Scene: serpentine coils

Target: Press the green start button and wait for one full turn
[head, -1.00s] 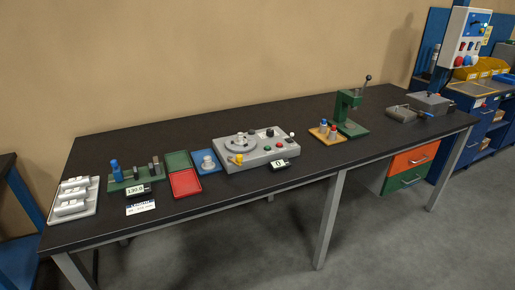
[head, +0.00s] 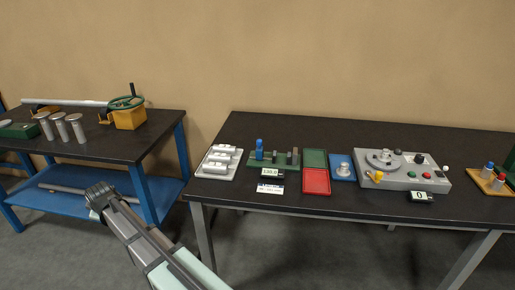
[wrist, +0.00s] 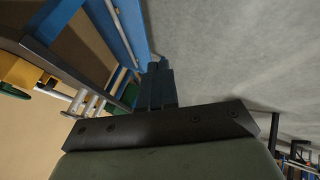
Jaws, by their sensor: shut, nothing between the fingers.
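The grey winding unit (head: 380,184) with a round turntable (head: 384,160) stands on the dark workbench right of centre in the head view. Its small green button (head: 411,174) sits on the front of its top, left of a red button (head: 426,175). A small display (head: 420,196) in front reads 0. My gripper (head: 97,196) is at lower left, in front of the other bench and far from the button. In the wrist view its two dark fingers (wrist: 157,82) are together and empty, over the floor. The winding unit is not visible in the wrist view.
A white tray (head: 208,174), a red tray (head: 317,182) and a blue tray (head: 342,174) lie left of the unit. The left bench (head: 100,150) holds metal cylinders and a green handwheel (head: 127,103). Open floor lies between the benches.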

